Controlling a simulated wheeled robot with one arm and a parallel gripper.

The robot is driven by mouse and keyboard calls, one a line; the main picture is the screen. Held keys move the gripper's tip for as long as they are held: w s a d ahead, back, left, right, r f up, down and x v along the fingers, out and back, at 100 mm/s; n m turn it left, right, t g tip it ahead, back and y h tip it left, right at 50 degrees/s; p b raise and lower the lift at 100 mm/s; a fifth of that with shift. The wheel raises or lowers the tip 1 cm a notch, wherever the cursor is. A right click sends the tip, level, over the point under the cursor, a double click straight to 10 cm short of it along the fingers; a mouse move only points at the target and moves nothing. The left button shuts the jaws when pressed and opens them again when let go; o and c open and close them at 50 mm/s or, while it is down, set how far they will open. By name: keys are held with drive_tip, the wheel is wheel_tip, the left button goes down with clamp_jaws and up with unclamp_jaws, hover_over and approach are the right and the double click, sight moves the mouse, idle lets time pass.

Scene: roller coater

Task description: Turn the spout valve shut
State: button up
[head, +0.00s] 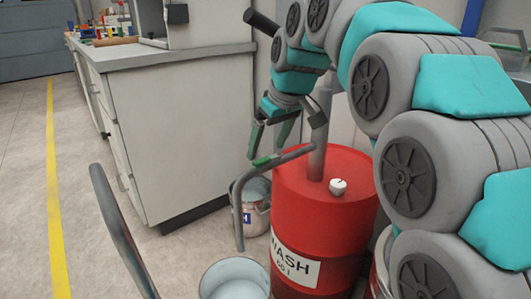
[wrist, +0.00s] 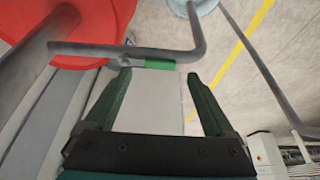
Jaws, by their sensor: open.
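The red drum (head: 325,205), marked WASH, stands right of centre with a grey upright pipe (head: 320,130) on top. A grey spout (head: 238,205) reaches left from the pipe and bends down. The green spout valve (head: 263,160) sits on its level stretch; it also shows in the wrist view (wrist: 160,64), lying along the pipe. My gripper (head: 268,146) is just above the valve, fingers pointing down. In the wrist view my gripper (wrist: 158,76) is open and empty, with the valve just beyond and between the fingertips. I cannot tell whether the fingers touch it.
An open pail (head: 235,280) stands below the spout; a labelled container (head: 256,218) is behind it. A white cabinet (head: 180,130) stands behind to the left. A grey bent bar (head: 120,230) rises at front left. Floor on the left is clear.

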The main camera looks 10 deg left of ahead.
sight(262, 160)
drive_tip(key=x, duration=0.3)
drive_tip(key=shift+f, duration=0.1)
clamp_jaws()
idle(0.6)
idle(0.4)
